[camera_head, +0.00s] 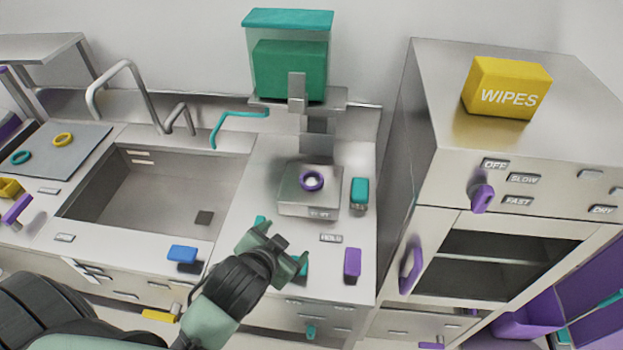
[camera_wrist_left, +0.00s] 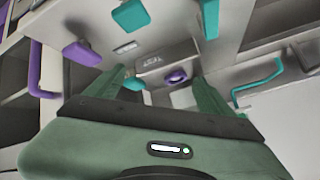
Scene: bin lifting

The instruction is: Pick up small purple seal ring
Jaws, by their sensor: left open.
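The small purple seal ring (camera_head: 312,180) lies on top of a raised metal block (camera_head: 296,199) on the counter, below the teal-lidded dispenser. It also shows in the left wrist view (camera_wrist_left: 176,76), between and beyond the fingers. My left gripper (camera_head: 282,244) is open and empty over the front of the counter, nearer to me than the ring and a little to its left. In the left wrist view its green fingers (camera_wrist_left: 163,85) stand apart on both sides of the block. My right gripper is not in view.
A teal block (camera_head: 359,192) stands right of the metal block, and a purple block (camera_head: 352,262) stands at the counter front. A sink (camera_head: 150,190) is at the left. A tall metal cabinet (camera_head: 430,130) rises at the right. A teal handle (camera_head: 238,117) reaches out behind.

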